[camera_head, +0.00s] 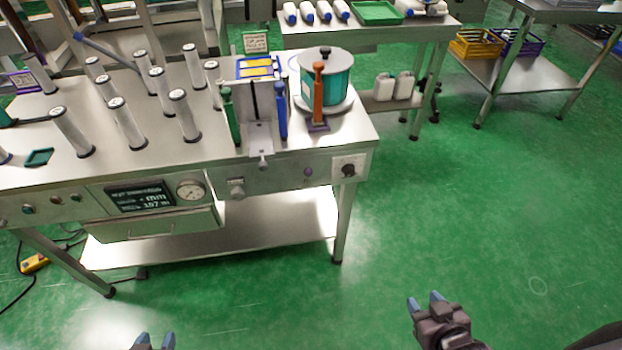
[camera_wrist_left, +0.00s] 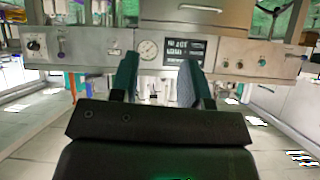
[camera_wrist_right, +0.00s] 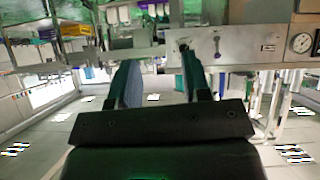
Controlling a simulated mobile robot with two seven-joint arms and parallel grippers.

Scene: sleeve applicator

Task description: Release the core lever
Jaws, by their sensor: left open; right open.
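The sleeve applicator bench (camera_head: 250,165) stands ahead on the left in the head view. At its right end stand an upright green lever (camera_head: 231,118), a blue lever (camera_head: 281,112) and an orange lever (camera_head: 318,95). I cannot tell which is the core lever; no label is readable. A teal drum with a grey lid (camera_head: 326,72) sits behind the orange lever. My left gripper (camera_head: 153,341) is open and empty at the bottom edge, well in front of the bench. My right gripper (camera_head: 425,302) is open and empty over the floor, right of the bench, apart from everything.
Several white-capped cylinders (camera_head: 126,122) stand on the bench's left. The front panel carries a gauge (camera_head: 191,190), a dark display (camera_head: 140,197) and a small purple lever (camera_head: 308,172). A drawer (camera_head: 150,224) juts out below. The green floor (camera_head: 480,220) to the right is clear.

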